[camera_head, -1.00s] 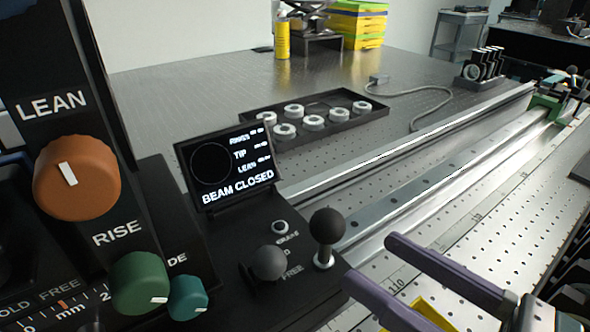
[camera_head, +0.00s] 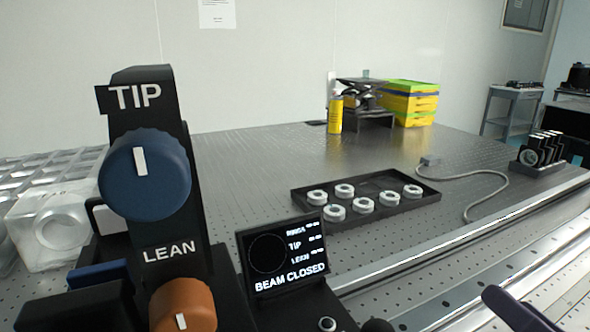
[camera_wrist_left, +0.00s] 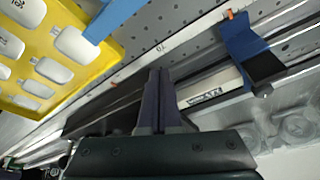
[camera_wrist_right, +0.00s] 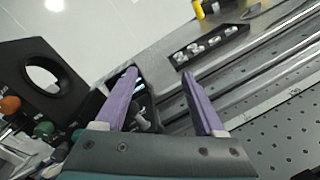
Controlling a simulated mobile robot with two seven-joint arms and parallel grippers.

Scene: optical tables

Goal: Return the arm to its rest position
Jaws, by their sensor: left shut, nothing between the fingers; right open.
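My right gripper shows in the right wrist view (camera_wrist_right: 158,85), its two purple fingers spread apart with nothing between them. Beyond the fingers is the black control unit, with a lever knob (camera_wrist_right: 140,122) between them in the picture. In the head view only one purple finger (camera_head: 515,310) of it shows at the lower right edge. My left gripper shows in the left wrist view (camera_wrist_left: 158,75), its dark fingers together and empty, above the table and rail. It is out of the head view.
The control unit has a blue TIP knob (camera_head: 145,174), an orange LEAN knob (camera_head: 183,308) and a screen (camera_head: 283,257) reading BEAM CLOSED. A black tray (camera_head: 410,206) of white rings, a yellow bottle (camera_head: 335,115) and a rail (camera_head: 470,232) lie beyond. A yellow tray (camera_wrist_left: 105,50) shows in the left wrist view.

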